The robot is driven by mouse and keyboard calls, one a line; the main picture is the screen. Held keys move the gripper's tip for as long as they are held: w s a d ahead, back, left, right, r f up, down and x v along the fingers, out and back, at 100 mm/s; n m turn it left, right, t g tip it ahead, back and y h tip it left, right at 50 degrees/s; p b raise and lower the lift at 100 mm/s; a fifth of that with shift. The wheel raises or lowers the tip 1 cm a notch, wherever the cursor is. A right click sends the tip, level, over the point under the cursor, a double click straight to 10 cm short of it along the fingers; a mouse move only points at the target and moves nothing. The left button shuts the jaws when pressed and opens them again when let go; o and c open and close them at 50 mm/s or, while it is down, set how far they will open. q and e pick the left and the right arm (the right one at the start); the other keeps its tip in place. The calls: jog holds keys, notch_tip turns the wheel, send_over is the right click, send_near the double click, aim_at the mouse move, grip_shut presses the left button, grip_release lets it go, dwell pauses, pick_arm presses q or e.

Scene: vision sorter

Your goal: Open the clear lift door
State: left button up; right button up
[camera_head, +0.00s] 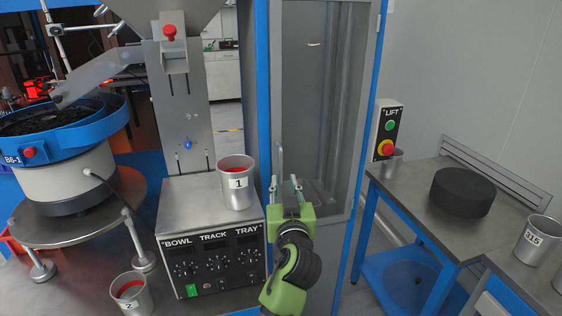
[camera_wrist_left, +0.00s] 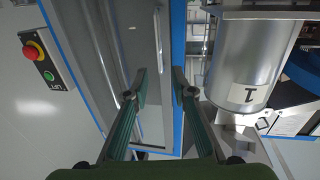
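The clear lift door (camera_head: 315,95) is a tall see-through panel in a blue frame and looks closed. A thin upright bar, apparently its handle (camera_head: 280,160), stands near its left edge. My left gripper (camera_head: 286,184) is in front of the door's lower left part, with its fingers towards the bar. In the left wrist view the fingers (camera_wrist_left: 159,84) are apart with nothing visibly gripped. The door (camera_wrist_left: 128,40) fills the upper middle there, and the bar (camera_wrist_left: 159,35) lines up with the gap; contact cannot be told. My right gripper is not in view.
Cup 1 (camera_head: 237,183) stands on the control box (camera_head: 212,250), close left of my gripper; it shows large in the wrist view (camera_wrist_left: 240,62). The LIFT button panel (camera_head: 387,130) is right of the door. A steel table (camera_head: 425,205) with a black disc (camera_head: 461,192) stands farther right.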

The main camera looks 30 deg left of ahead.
aim_at(281, 164)
pick_arm(q)
jog(key=p+x, duration=0.2)
jog(key=x, duration=0.9)
jog(key=shift+a, duration=0.1)
jog(key=shift+w, duration=0.15)
grip_shut()
